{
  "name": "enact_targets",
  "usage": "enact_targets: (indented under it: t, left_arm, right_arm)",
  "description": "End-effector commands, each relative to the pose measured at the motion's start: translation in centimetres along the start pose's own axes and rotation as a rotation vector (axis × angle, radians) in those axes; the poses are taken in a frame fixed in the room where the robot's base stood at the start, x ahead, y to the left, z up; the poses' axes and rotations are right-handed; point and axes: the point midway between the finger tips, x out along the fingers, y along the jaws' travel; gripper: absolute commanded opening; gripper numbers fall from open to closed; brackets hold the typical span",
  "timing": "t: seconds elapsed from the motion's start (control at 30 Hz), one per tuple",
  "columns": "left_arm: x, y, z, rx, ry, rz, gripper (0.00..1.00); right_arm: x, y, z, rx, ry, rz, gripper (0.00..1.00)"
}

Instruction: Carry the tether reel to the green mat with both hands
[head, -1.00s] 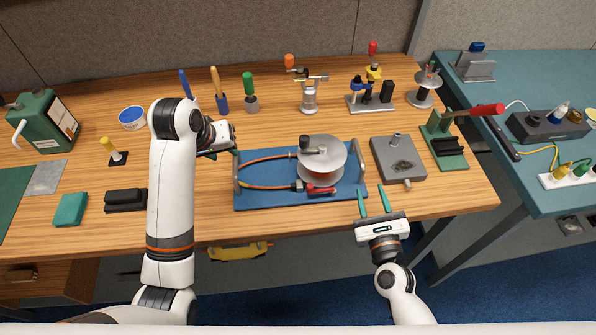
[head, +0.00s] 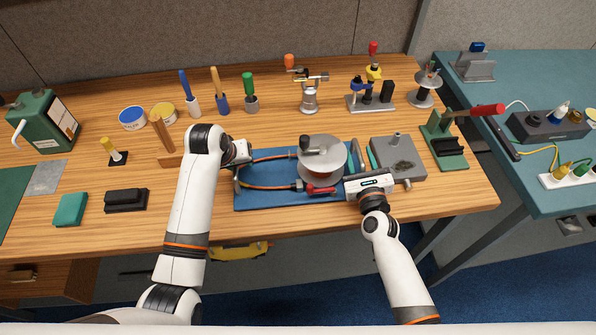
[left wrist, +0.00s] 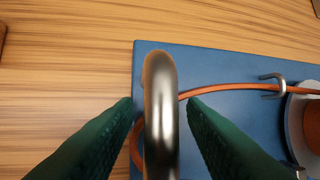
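The tether reel is a blue base board (head: 270,200) with a grey spool (head: 335,165), an orange tether and a metal handle at each end. My left gripper (left wrist: 161,108) is at the left handle (left wrist: 160,110); in the left wrist view its green fingers stand open on both sides of the bar, with gaps. In the head view its fingertips are hidden. My right gripper (head: 361,158) is at the right handle (head: 357,154), its fingers apart around it; contact cannot be told. The green mat (head: 12,215) lies at the far left, cut by the picture edge.
A grey box (head: 405,172) stands close beside my right gripper. A black block (head: 125,199), a teal block (head: 70,209) and a grey plate (head: 48,177) lie between reel and mat. Upright tools, tubs and a green canister (head: 48,122) stand further back.

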Motion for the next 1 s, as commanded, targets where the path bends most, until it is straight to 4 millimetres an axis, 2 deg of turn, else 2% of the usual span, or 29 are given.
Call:
enact_targets:
  t: [0.1, 0.33, 1.0]
  left_arm:
    - [-0.03, -0.01, 0.02, 0.000, 0.000, 0.000, 0.36]
    - [-0.04, 0.00, 0.02, 0.000, 0.000, 0.000, 0.00]
    - [-0.05, 0.11, 0.04, -0.001, 0.000, 0.002, 0.00]
  right_arm:
    - [-0.02, -0.01, -0.01, 0.000, 0.000, 0.000, 0.37]
    - [-0.04, 0.01, -0.01, 0.000, 0.000, 0.000, 0.00]
    - [-0.05, 0.06, 0.00, -0.003, 0.000, 0.000, 0.00]
